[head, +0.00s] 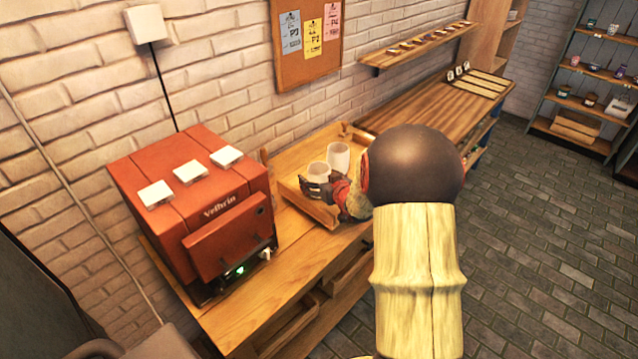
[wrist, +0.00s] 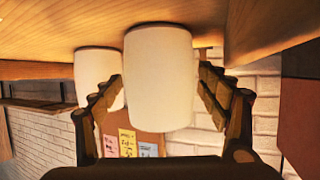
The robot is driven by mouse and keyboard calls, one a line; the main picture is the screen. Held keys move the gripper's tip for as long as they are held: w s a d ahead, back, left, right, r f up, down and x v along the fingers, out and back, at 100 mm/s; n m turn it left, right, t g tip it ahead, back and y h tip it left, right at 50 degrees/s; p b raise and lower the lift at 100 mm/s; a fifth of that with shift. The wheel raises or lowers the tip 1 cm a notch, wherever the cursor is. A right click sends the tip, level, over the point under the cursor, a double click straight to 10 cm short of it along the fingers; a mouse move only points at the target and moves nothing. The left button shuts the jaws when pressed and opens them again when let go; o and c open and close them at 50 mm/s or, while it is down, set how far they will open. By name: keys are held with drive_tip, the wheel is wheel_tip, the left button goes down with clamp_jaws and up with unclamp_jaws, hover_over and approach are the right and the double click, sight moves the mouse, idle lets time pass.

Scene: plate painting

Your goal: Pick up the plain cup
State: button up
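Two plain white cups stand upright, side by side, on a wooden tray (head: 312,208) on the counter. The nearer cup (head: 318,171) is at my gripper (head: 319,189); the other cup (head: 339,156) stands just behind it. In the wrist view, which is upside down, the nearer cup (wrist: 158,75) is between the two fingers of my gripper (wrist: 160,80). The fingers are spread on both sides of it, with a narrow gap at the right finger. Contact at the left finger is unclear. The other cup (wrist: 95,68) is partly hidden behind the left finger.
A red machine (head: 200,205) stands on the counter left of the tray. A brick wall with a notice board (head: 307,40) is behind. A wooden shelf (head: 420,45) and a long table (head: 440,110) lie further right. The floor at right is clear.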

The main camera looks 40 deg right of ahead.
drive_tip(key=c, duration=1.2)
drive_tip(key=shift+c, duration=0.3)
drive_tip(key=shift+r, duration=0.15)
